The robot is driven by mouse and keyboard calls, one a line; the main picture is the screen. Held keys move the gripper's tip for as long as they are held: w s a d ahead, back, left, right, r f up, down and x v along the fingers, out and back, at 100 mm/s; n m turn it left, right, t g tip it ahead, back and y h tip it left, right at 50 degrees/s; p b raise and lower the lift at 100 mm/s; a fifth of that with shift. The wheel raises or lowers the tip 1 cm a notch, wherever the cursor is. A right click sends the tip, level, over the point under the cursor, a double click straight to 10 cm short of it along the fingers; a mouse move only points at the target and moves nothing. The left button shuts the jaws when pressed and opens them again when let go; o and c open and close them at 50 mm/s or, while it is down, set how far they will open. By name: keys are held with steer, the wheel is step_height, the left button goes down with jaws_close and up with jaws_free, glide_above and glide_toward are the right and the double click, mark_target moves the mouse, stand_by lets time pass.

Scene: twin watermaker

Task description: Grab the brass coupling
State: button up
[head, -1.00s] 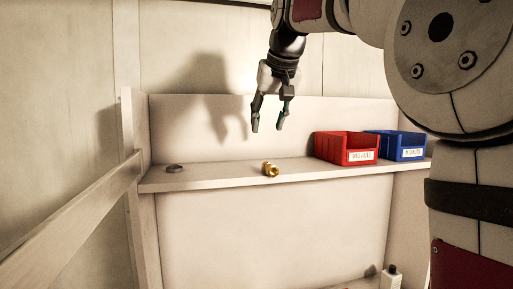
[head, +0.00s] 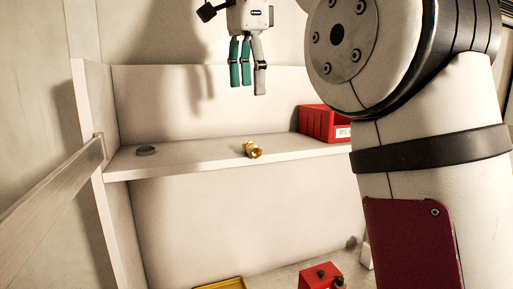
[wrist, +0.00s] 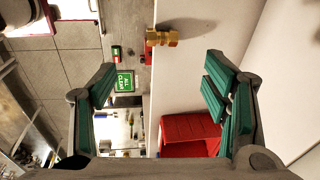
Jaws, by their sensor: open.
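The brass coupling (head: 252,149) lies on its side on the pale shelf (head: 200,157), near the shelf's middle, in the head view. It also shows at the top of the wrist view (wrist: 162,37), above the gap between my fingers. My gripper (head: 247,88) hangs above the shelf and the coupling, fingers pointing down, apart from it. In the wrist view the green-padded fingers (wrist: 160,95) are spread wide with nothing between them.
A dark ring (head: 146,151) lies on the shelf's left. A red bin (head: 322,122) stands on the right, partly hidden by my arm. Below are a red block (head: 322,277) and a yellow tray edge (head: 222,284). A wooden rail (head: 50,185) slopes at left.

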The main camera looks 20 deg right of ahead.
steer(key=p, duration=0.1)
glide_above(252, 144)
steer(key=s, duration=0.1)
steer(key=f, duration=0.7)
steer(key=shift+s+a+f, duration=0.1)
steer(key=shift+a+f, duration=0.15)
steer(key=shift+a, duration=0.05)
steer(key=f, duration=0.1)
steer(key=f+p, duration=0.1)
steer(key=f, duration=0.1)
steer(key=f+p, duration=0.1)
steer(key=shift+w+d+f, duration=0.2)
steer(key=shift+w, duration=0.2)
steer(key=shift+w+f, duration=0.2)
steer(key=shift+f, duration=0.25)
steer(key=c, duration=1.3)
